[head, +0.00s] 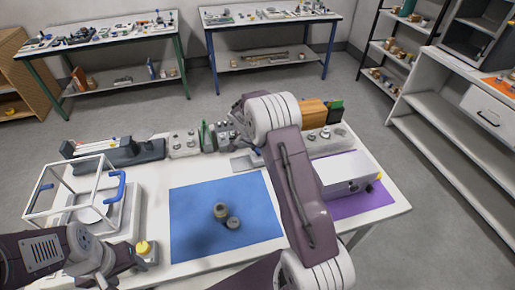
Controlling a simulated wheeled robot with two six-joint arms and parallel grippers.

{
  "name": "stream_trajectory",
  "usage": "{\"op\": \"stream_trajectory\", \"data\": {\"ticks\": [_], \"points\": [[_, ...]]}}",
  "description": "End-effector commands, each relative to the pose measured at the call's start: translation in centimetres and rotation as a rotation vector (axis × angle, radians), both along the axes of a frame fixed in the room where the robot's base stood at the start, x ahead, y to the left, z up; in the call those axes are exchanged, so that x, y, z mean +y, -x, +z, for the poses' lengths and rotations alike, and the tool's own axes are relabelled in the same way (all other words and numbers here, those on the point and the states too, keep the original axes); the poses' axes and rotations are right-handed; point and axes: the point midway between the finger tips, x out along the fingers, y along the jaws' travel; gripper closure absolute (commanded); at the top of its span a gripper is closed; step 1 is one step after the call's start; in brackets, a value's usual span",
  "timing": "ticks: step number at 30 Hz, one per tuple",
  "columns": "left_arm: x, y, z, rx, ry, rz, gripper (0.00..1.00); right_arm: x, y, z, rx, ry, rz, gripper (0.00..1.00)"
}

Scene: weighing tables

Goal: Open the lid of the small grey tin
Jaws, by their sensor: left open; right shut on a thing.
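A small grey tin (220,210) stands on the blue mat (258,194). A smaller round grey piece (233,223) is right beside it, at its lower right; I cannot tell whether they touch. My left gripper (128,262) is open at the lower left, close to a small block with a yellow knob (143,247) and well left of the tin. My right gripper (238,130) is at the back of the table, beyond the tin, largely hidden by my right arm. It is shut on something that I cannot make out.
A white open frame with blue handles (121,187) stands at the left. Along the back are a dark grey stand (122,153) and a block with metal weights (185,145). A white box (347,172) sits on a purple mat (362,203) at right. The blue mat around the tin is clear.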

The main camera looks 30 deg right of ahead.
Motion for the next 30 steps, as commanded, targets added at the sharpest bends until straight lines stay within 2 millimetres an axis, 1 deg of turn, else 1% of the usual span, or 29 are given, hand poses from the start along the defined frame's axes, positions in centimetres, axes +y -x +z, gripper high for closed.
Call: {"op": "stream_trajectory", "data": {"ticks": [22, 23, 25, 27, 30], "points": [[0.0, 0.0, -0.1, 0.0, 0.0, 0.0, 0.41, 0.1, -0.1, 0.0, -0.001, 0.0, 0.0, 1.0], [0.0, 0.0, -0.3, 0.0, 0.0, 0.0, 0.41, 0.3, -0.1, -0.1, -0.001, 0.001, 0.001, 1.0], [0.0, 0.0, -1.0, 0.0, 0.0, 0.0, 0.41, 1.4, -0.5, -0.3, -0.003, 0.001, 0.003, 1.0], [0.0, 0.0, -1.8, 0.0, 0.0, 0.0, 0.41, 2.9, -0.8, -0.5, -0.003, 0.001, 0.005, 1.0], [0.0, 0.0, -2.3, 0.0, 0.0, 0.0, 0.41, 4.8, -1.3, -0.3, -0.002, 0.001, 0.004, 1.0]]}}
